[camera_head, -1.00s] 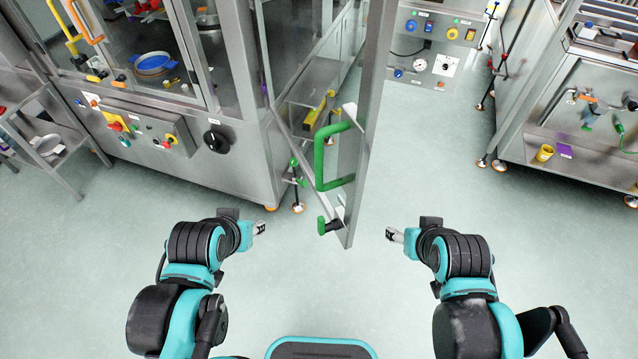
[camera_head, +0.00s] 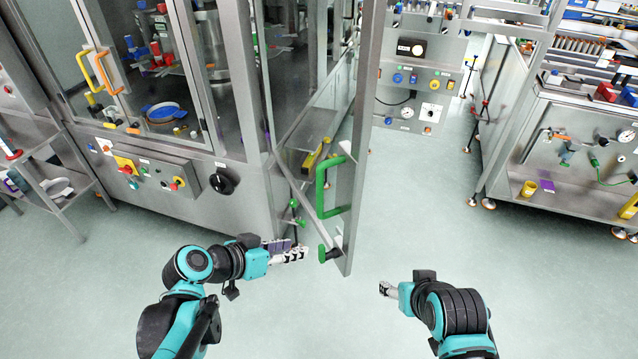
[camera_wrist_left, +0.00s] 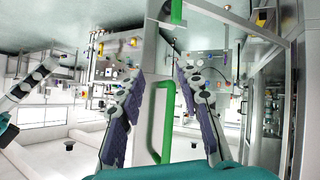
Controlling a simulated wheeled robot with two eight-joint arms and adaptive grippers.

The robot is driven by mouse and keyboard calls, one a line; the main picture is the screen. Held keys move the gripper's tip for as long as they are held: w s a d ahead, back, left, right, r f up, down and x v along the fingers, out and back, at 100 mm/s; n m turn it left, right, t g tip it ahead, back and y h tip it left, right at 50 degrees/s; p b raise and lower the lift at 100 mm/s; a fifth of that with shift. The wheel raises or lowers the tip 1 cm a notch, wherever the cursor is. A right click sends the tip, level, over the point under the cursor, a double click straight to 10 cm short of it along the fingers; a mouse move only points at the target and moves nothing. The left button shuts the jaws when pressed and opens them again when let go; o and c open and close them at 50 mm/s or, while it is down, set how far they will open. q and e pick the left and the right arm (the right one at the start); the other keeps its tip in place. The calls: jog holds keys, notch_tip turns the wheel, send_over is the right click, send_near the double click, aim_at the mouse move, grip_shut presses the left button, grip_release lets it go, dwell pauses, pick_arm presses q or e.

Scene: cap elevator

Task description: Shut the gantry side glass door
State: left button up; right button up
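The gantry side glass door (camera_head: 361,150) stands swung open, seen nearly edge-on in the head view. My left gripper (camera_head: 304,252) is left of that knob in the head view. In the left wrist view its two fingers (camera_wrist_left: 163,115) are spread, with the green handle (camera_wrist_left: 168,130) showing between them; contact cannot be told. My right gripper (camera_head: 382,288) is right of the door and away from it, too small to tell open from shut.
The steel gantry cabinet (camera_head: 235,195) with its control panel (camera_head: 150,168) stands at the left. A steel side table (camera_head: 60,180) is at far left. Another machine (camera_head: 560,160) stands at the right. The floor (camera_head: 430,225) right of the door is clear.

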pick_arm(q)
jog(key=w+r+m+t+h+p, duration=0.25)
jog(key=w+r+m+h, duration=0.3)
jog(key=r, duration=0.45)
jog(key=shift+n+t+h, duration=0.25)
jog(key=shift+t+h, duration=0.1)
jog(key=shift+h, duration=0.1)
jog(key=x, duration=0.4)
jog(key=b+x, duration=0.1)
jog(key=x, duration=0.3)
jog(key=shift+w+d+f, duration=0.15)
jog(key=shift+d+f, duration=0.05)
jog(key=shift+f, duration=0.05)
grip_shut()
